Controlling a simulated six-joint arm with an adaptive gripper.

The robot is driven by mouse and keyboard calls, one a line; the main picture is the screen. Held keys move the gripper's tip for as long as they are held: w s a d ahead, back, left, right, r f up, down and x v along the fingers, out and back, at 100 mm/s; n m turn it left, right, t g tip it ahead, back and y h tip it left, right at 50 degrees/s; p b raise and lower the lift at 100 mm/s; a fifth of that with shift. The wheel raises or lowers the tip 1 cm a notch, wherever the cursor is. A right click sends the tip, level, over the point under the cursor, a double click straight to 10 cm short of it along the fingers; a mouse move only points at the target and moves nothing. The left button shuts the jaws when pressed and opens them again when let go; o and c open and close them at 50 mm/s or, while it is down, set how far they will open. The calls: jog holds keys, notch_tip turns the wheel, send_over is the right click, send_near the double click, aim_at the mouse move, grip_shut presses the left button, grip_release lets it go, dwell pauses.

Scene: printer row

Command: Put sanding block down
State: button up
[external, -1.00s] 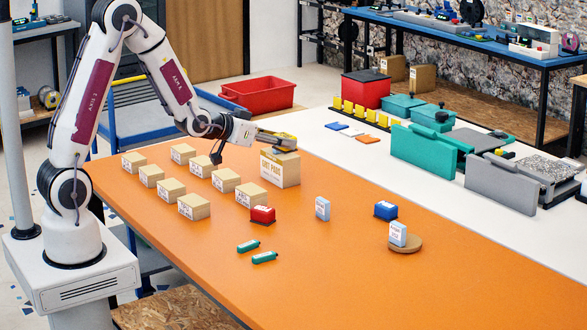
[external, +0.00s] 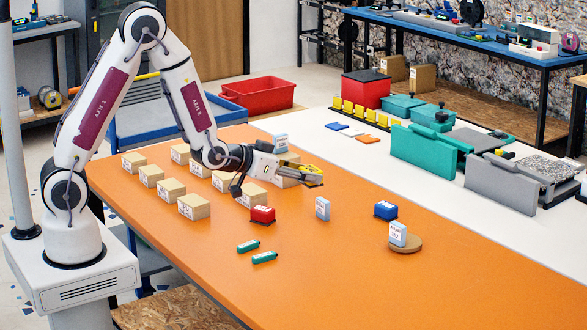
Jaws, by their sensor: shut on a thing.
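Several small tan boxes (external: 194,206) stand in rows at left. Two green tubes (external: 264,257) lie nearer. The right foreground is clear.

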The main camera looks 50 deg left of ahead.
jog(key=d+f, duration=0.2)
jog(key=d, duration=0.1)
jog(key=n+y, duration=0.6)
jog(key=y, duration=0.1)
send_over(285, 241)
jog(key=shift+f, duration=0.9)
jog(key=shift+g, duration=0.4)
jog(key=shift+d+f, duration=0.1)
jog(key=shift+f, duration=2.85)
jog(key=shift+f, duration=2.05)
jog(key=shift+f, duration=0.6)
